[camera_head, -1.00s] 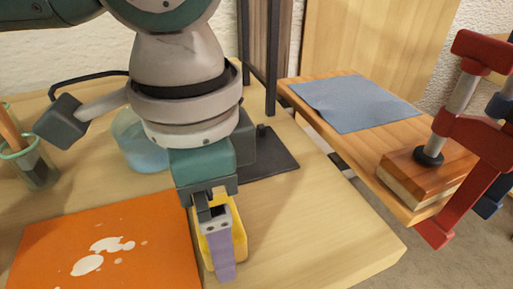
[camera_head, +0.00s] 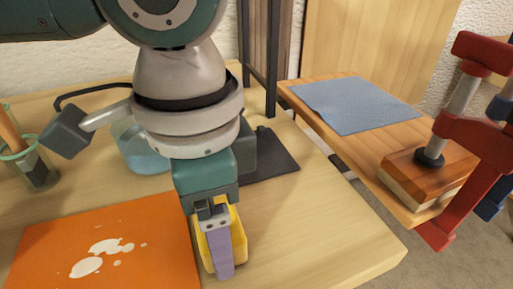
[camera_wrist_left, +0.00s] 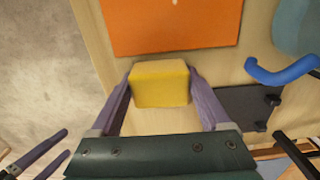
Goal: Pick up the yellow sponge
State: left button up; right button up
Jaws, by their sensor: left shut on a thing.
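The yellow sponge (camera_head: 239,243) is a small block at the front of the pale wood table, just right of the orange sheet. My left gripper (camera_head: 224,264) points down over it with one purple finger across its near side. In the left wrist view the sponge (camera_wrist_left: 160,86) sits between both purple fingers of the left gripper (camera_wrist_left: 161,72), which touch its sides. I cannot tell whether it is clear of the table. My right gripper (camera_wrist_left: 48,152) shows at the lower left of the wrist view, its two purple fingers apart and empty.
An orange sheet with white blotches (camera_head: 150,225) lies left of the sponge. Behind stand a bluish container (camera_head: 148,160), a green-rimmed cup (camera_head: 38,172) and a dark plate (camera_head: 275,160). A side bench holds a blue cloth (camera_head: 355,103) and a red clamp (camera_head: 470,130). The table right of the sponge is clear.

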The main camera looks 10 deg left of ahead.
pick_arm(q)
notch_tip(320, 180, up, 20)
jog(key=p, duration=0.4)
